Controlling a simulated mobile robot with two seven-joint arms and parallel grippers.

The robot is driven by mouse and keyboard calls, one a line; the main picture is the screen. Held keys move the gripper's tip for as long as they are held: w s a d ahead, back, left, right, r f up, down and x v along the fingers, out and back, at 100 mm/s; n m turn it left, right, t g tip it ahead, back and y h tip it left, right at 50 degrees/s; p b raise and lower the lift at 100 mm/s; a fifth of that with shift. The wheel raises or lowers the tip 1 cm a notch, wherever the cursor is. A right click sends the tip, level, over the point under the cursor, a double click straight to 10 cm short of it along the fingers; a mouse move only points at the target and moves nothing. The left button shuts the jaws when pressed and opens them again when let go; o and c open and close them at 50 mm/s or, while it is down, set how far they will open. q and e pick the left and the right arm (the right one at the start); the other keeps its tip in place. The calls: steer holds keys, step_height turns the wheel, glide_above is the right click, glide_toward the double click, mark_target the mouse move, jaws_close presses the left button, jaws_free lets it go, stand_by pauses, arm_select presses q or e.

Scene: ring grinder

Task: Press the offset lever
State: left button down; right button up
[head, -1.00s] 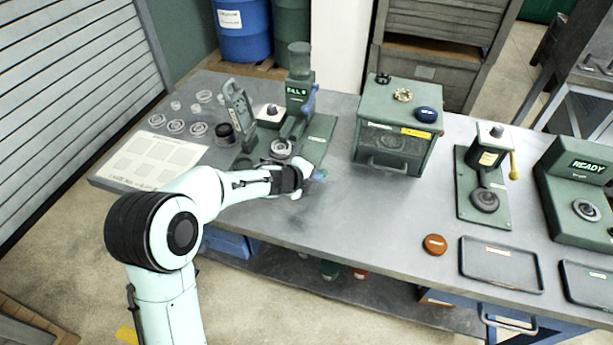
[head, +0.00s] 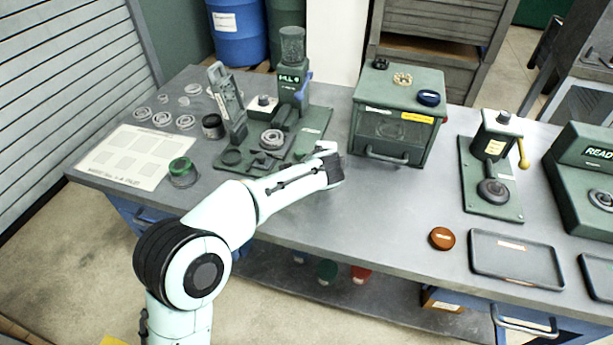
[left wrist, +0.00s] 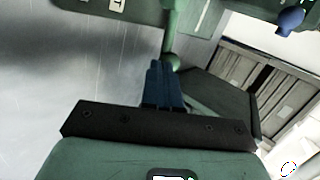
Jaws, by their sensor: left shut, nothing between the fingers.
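A green press-like station with a small lit display (head: 289,80) stands at the back left of the bench. A blue-handled lever (head: 303,87) is on its right side; its blue knob also shows in the left wrist view (left wrist: 290,20). I cannot tell which lever is the offset lever. My left gripper (head: 326,149) is at the right front of this station; its fingers are mostly hidden in the head view. In the left wrist view my blue fingers (left wrist: 160,70) are shut and empty, beside a green round-ended rod (left wrist: 172,62); contact is unclear. My right gripper is out of view.
A green box with a front handle (head: 388,158) stands right of the gripper. Farther right are a yellow-handled press (head: 522,155), an orange-brown disc (head: 442,238) and a dark tray (head: 515,282). Rings and a green-topped jar (head: 183,172) lie left. The bench's front middle is clear.

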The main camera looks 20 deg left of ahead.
arm_select(q)
steer(key=shift+w+d+n+y, duration=0.2)
steer(key=shift+w+n+y, duration=0.5)
steer(key=shift+n, duration=0.1)
steer(key=shift+w+r+n+g+y+p, duration=0.15)
steer(key=shift+w+n+g+y+p, duration=0.15)
steer(key=shift+n+g+p, duration=0.15)
steer(key=shift+w+n+y+p, duration=0.3)
steer(key=shift+w+n+p, duration=0.05)
steer(key=shift+p, duration=0.2)
steer(key=shift+w+a+p, duration=0.1)
steer(key=shift+w+p, duration=0.2)
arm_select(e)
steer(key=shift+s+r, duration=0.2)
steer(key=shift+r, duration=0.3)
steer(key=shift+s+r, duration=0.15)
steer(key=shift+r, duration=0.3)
arm_select(q)
steer(key=shift+w, duration=0.1)
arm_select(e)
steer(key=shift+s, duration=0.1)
